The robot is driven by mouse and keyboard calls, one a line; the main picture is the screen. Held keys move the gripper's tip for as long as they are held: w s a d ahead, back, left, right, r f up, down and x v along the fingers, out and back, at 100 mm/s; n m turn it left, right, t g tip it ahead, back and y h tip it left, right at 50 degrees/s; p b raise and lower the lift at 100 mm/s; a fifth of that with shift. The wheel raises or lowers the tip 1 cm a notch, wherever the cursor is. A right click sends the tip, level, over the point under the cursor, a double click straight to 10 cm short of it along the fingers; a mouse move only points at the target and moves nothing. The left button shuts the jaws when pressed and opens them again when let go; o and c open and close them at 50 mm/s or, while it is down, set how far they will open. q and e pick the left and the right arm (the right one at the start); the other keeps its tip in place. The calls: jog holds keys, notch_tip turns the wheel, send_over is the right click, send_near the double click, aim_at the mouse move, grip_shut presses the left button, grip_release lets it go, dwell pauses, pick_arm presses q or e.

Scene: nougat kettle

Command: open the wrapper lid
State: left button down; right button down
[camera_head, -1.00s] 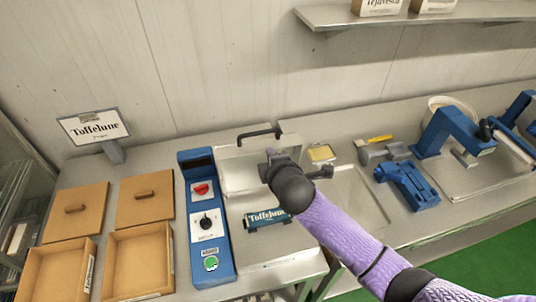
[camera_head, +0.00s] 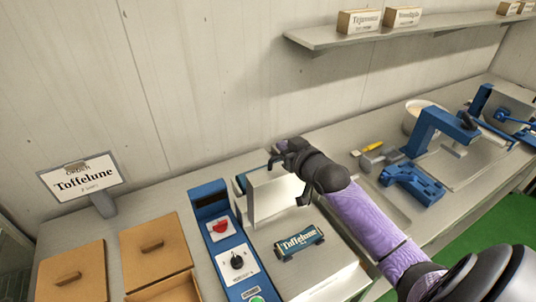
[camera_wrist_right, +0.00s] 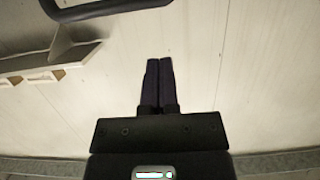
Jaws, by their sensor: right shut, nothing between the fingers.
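The wrapper is the pale metal station in the middle of the bench, with its lid (camera_head: 280,197) standing raised at the back of its bed. A blue Toffelune bar (camera_head: 300,242) lies on the bed in front of the lid. My right gripper (camera_head: 284,160) is at the lid's top edge, where it partly hides the dark handle. In the right wrist view its two fingers (camera_wrist_right: 158,88) are shut together and empty, pointing at the wall. A dark handle bar (camera_wrist_right: 108,11) shows at the upper left there, apart from the fingers. My left gripper is not in view.
A blue control panel (camera_head: 232,250) with a red switch and a knob stands left of the bed. Wooden boxes (camera_head: 155,247) and an order sign (camera_head: 82,180) are further left. Blue tools (camera_head: 412,184) stand to the right. A shelf (camera_head: 335,37) hangs above.

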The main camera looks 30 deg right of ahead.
aim_at(276, 157)
jog(key=w+f, duration=0.3)
jog(key=shift+w+f+p, duration=0.25)
jog(key=shift+p, duration=0.15)
jog(key=shift+s+f, duration=0.15)
jog(key=shift+f, duration=0.1)
jog(key=shift+f, duration=0.1)
